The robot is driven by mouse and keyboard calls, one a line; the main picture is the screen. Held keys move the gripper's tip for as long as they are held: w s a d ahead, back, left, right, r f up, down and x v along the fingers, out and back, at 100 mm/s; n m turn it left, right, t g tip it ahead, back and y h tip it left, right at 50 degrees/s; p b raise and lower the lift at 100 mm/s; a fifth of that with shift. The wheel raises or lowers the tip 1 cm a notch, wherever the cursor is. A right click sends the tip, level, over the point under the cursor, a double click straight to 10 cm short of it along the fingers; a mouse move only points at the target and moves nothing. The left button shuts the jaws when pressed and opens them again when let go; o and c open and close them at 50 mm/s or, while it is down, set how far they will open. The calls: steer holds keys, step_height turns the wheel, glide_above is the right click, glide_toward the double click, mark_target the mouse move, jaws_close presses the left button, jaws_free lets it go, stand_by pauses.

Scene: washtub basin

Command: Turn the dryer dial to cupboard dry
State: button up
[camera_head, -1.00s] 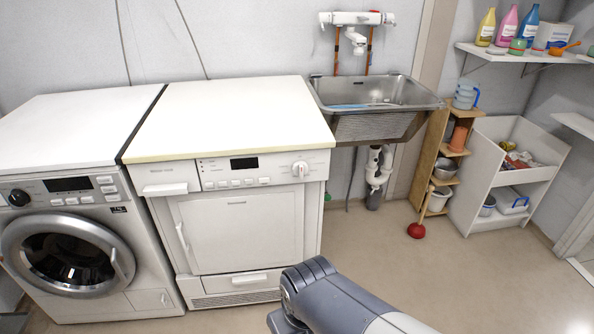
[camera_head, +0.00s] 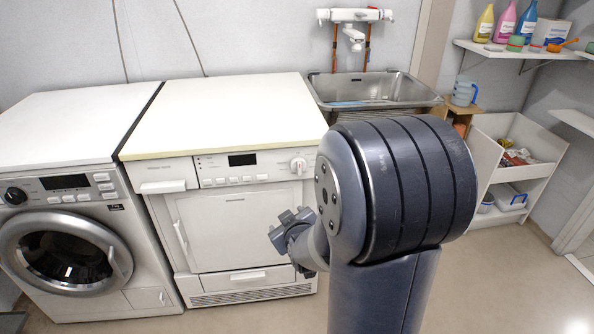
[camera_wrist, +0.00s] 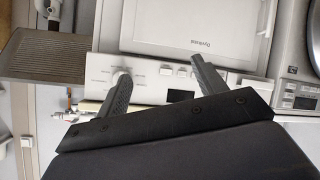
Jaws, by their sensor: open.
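The dryer (camera_head: 240,225) is the white machine in the middle, with a control panel along its top front. Its round white dial (camera_head: 298,165) sits at the panel's right end, right of the dark display (camera_head: 242,160). My gripper (camera_head: 290,219) is in front of the dryer door, below the dial and apart from it. In the wrist view the picture is turned over: the dial (camera_wrist: 122,77) shows close to the left finger, with small marks around it. My gripper (camera_wrist: 158,75) is open and empty there. The marking the dial points to is too small to read.
A washing machine (camera_head: 66,215) stands left of the dryer. A steel sink (camera_head: 372,90) is at the back right. A white shelf unit (camera_head: 515,165) stands at the right. My arm hides some floor and the area under the sink.

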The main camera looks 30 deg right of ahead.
mark_target(300, 170)
steer(key=w+d+t+h, duration=0.1)
steer(key=w+d, duration=0.2)
steer(key=w, duration=0.2)
steer(key=w+d+r+n+t+h, duration=0.1)
steer(key=w+d+t, duration=0.1)
steer(key=w+d, duration=0.2)
steer(key=w+d+r+t+h, duration=0.1)
steer(key=w+d+t, duration=0.1)
steer(key=w, duration=0.4)
steer(key=shift+w+d+n, duration=0.3)
steer(key=shift+w+d, duration=0.05)
steer(key=shift+d, duration=0.5)
steer(key=c, duration=1)
